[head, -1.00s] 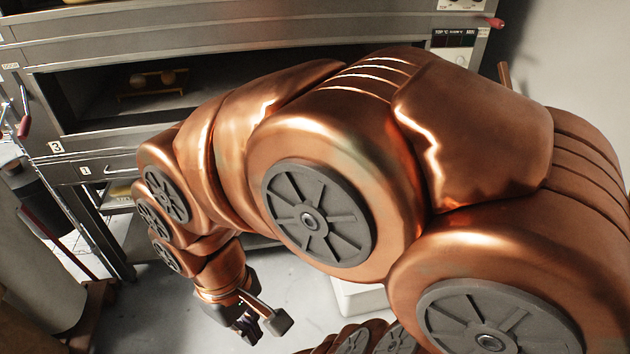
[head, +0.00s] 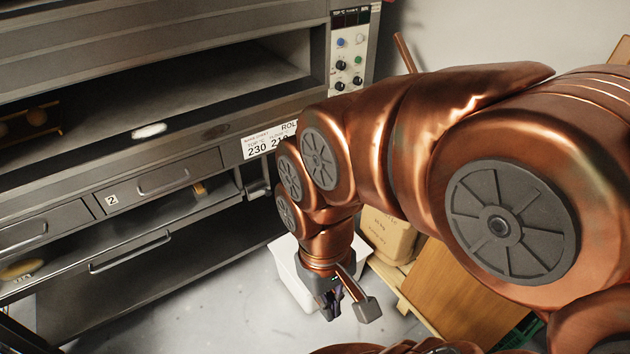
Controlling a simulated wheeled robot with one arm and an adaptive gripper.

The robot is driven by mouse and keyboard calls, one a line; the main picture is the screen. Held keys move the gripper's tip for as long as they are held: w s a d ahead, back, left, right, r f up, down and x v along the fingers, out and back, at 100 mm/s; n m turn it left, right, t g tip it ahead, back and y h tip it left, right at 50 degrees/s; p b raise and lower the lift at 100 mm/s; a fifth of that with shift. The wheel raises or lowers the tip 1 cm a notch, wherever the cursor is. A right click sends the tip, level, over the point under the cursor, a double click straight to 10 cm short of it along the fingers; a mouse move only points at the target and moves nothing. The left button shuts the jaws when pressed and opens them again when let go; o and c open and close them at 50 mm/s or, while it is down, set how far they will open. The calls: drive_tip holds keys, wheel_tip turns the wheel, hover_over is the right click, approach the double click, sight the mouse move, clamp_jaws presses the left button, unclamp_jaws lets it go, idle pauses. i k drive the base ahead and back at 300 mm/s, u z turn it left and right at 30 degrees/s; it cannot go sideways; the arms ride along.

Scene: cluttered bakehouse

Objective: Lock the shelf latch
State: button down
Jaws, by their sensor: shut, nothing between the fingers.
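The steel deck oven fills the left and middle of the head view, with an open shelf (head: 160,216) under its drawers. A small metal fitting (head: 257,183) sits at the right end of that shelf, below the rate card; I cannot tell if it is the shelf latch or how it is set. My gripper (head: 328,312) hangs pointing down over the floor, right of the shelf and lower in the picture. It is shut and empty, apart from the oven, and its fingertips are small and dark in this view.
A white bin (head: 286,272) stands behind my gripper. A tan sack (head: 388,236) and a brown board (head: 465,296) are to the right, partly behind my arm. Drawer 2 (head: 165,180) is shut. The floor (head: 200,315) left of the bin is clear.

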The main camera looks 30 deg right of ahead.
sight(269, 192)
drive_tip(key=z, duration=0.3)
drive_tip(key=k, duration=0.6)
drive_tip(key=z, duration=0.55)
drive_tip(key=i, duration=0.8)
drive_tip(key=u, duration=0.5)
drive_tip(key=i, duration=0.75)
drive_tip(key=u, duration=0.9)
